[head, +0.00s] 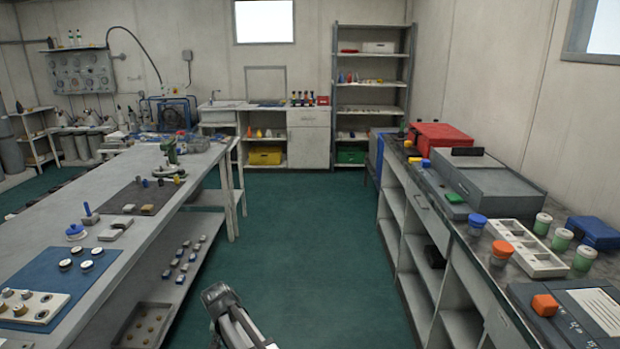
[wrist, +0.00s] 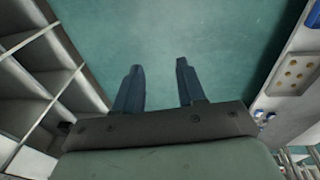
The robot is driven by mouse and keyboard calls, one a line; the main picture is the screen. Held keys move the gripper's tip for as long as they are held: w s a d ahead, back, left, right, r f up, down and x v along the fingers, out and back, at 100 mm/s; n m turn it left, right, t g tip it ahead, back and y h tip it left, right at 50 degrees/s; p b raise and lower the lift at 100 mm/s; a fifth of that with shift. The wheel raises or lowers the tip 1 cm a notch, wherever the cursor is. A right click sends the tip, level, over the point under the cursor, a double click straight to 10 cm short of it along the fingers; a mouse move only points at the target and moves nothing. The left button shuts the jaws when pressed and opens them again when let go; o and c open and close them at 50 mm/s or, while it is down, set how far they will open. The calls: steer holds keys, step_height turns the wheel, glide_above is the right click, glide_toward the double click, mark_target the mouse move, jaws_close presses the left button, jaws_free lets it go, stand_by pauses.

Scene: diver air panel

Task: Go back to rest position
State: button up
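My gripper (wrist: 158,70) shows in the wrist view with its two dark fingers apart and nothing between them. It points at the bare green floor (wrist: 205,30) of the aisle. In the head view, part of my arm (head: 232,318) shows at the bottom middle, above the floor between the two benches. The fingers cannot be made out in the head view. Nothing touches the fingers in the wrist view.
The left bench (head: 130,250) carries a blue mat (head: 62,275) and small parts; a tray (head: 143,325) sits on its lower shelf. The right bench (head: 470,255) carries a white divided tray (head: 520,250), jars and grey cases. The aisle floor (head: 300,230) between them is clear.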

steer(key=s+d+f, duration=0.3)
steer(key=d, duration=1)
steer(key=s+d+f+g+y, duration=0.1)
steer(key=s+d+f, duration=0.25)
steer(key=d, duration=0.95)
steer(key=s+d+f, duration=0.3)
steer(key=d+f, duration=0.1)
steer(key=d, duration=0.9)
steer(key=s+f+g, duration=0.3)
steer(key=s+f, duration=0.7)
steer(key=s, duration=0.4)
steer(key=s+f+g, duration=0.3)
steer(key=s+f, duration=0.7)
steer(key=s, duration=0.5)
steer(key=shift+s+m+g, duration=0.15)
steer(key=shift+m+g, duration=0.15)
steer(key=shift+g, duration=0.1)
steer(key=shift+d+f, duration=0.1)
